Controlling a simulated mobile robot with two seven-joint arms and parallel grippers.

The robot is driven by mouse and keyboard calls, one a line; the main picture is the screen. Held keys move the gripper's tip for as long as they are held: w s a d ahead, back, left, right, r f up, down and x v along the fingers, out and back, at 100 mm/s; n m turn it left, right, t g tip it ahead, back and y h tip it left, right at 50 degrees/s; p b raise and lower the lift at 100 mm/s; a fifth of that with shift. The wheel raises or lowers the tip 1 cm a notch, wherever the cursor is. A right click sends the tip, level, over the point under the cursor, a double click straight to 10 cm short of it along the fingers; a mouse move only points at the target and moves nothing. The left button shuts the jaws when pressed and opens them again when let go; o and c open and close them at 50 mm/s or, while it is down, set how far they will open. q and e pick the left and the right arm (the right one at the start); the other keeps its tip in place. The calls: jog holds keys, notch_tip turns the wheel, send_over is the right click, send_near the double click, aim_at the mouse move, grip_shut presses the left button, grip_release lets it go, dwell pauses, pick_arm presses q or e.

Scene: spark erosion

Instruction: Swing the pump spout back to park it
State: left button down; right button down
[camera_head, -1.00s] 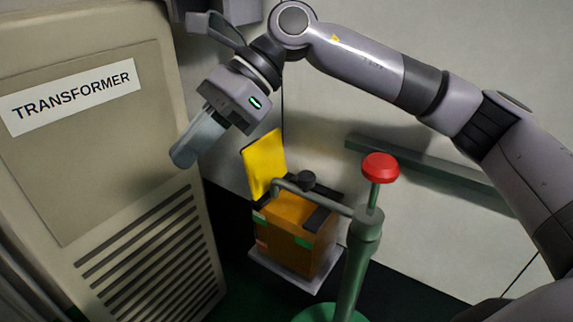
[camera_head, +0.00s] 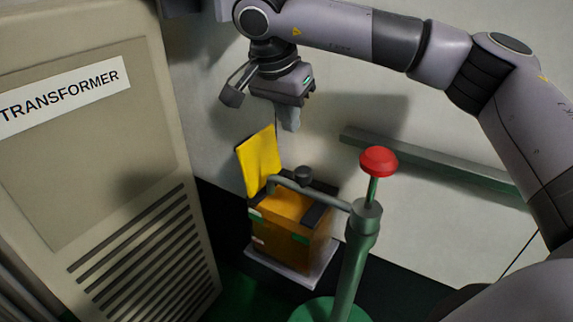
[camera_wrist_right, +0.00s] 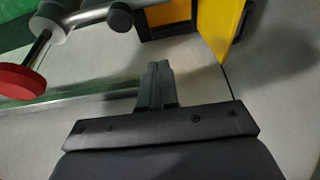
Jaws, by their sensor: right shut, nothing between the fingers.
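The green pump (camera_head: 357,255) stands upright with a red knob (camera_head: 379,161) on top. Its thin spout (camera_head: 318,196) reaches left from the pump head, over the orange box (camera_head: 290,225), and bends at its far end near the yellow flap. In the right wrist view the spout (camera_wrist_right: 90,15) and red knob (camera_wrist_right: 20,80) show at the upper left. My right gripper (camera_head: 292,125) is shut and empty, pointing down above and behind the box, apart from the spout. Its closed fingers (camera_wrist_right: 156,75) show in the wrist view. My left gripper is out of view.
A transformer cabinet (camera_head: 100,170) stands on the left. A green rail (camera_head: 430,165) runs along the wall.

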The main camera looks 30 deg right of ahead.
notch_tip(320, 180, down, 10)
jog(key=shift+s+a+f+p, duration=0.15)
jog(key=shift+a+p, duration=0.1)
jog(key=shift+p, duration=0.2)
dwell(0.4)
jog(key=shift+a, duration=0.1)
